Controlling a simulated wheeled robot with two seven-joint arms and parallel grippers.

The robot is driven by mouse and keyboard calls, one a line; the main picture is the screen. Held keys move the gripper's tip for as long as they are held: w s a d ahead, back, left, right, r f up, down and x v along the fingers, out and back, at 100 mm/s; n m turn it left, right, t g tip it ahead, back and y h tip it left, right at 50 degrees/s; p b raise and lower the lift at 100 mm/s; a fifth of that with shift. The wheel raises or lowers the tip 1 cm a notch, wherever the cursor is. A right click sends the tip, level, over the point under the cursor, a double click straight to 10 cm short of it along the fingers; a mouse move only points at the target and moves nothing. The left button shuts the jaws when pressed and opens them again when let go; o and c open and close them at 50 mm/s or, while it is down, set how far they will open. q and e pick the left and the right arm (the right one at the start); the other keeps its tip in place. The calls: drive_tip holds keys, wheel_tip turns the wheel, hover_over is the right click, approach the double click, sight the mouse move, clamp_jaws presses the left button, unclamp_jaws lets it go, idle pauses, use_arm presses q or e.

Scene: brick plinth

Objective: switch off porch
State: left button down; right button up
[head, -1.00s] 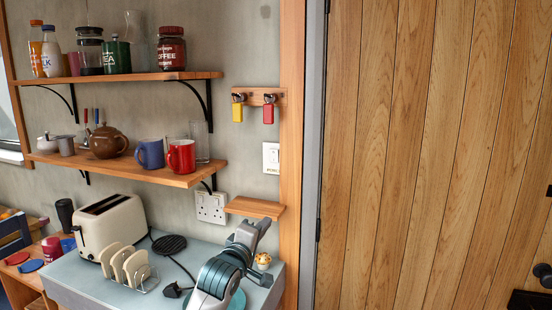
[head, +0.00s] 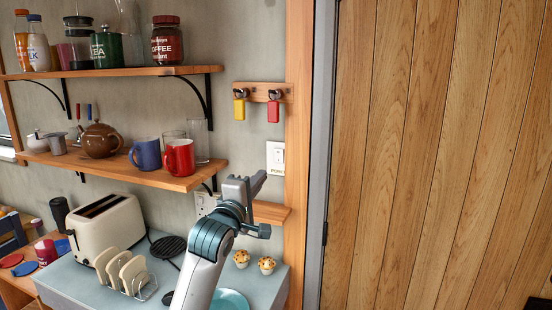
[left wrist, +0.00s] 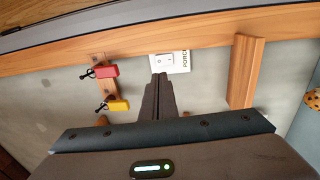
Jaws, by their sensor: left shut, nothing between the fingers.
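The white light switch plate (head: 276,157) is on the grey wall, just left of the wooden upright. In the left wrist view the plate (left wrist: 183,62) reads "PORC", with the rest of the label cut off or unclear, and its rocker (left wrist: 167,57) faces me. My left gripper (head: 261,181) is shut and empty, just below and left of the plate in the head view. In the left wrist view its closed fingertips (left wrist: 159,77) overlap the plate's edge beside the rocker. I cannot tell whether they touch it. My right gripper is not in view.
A small wooden ledge (head: 270,212) juts out below the switch. A key rack (head: 262,92) with yellow and red tags hangs above it. Shelves with mugs (head: 180,157) are to the left. A toaster (head: 108,228) and muffins (head: 267,265) stand on the counter. The wooden door (head: 430,150) is right.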

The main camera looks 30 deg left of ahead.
use_arm(q)
drive_tip(key=p, duration=0.5)
approach(280, 154)
drive_tip(key=x, duration=0.4)
drive_tip(key=shift+w+r, duration=0.2)
drive_tip(key=shift+r, duration=0.1)
drive_tip(key=shift+p+x, duration=0.5)
drive_tip(key=shift+x, duration=0.45)
drive_tip(key=shift+w+a+f, duration=0.1)
drive_tip(key=shift+w+f, duration=0.05)
drive_tip(key=shift+f, duration=0.05)
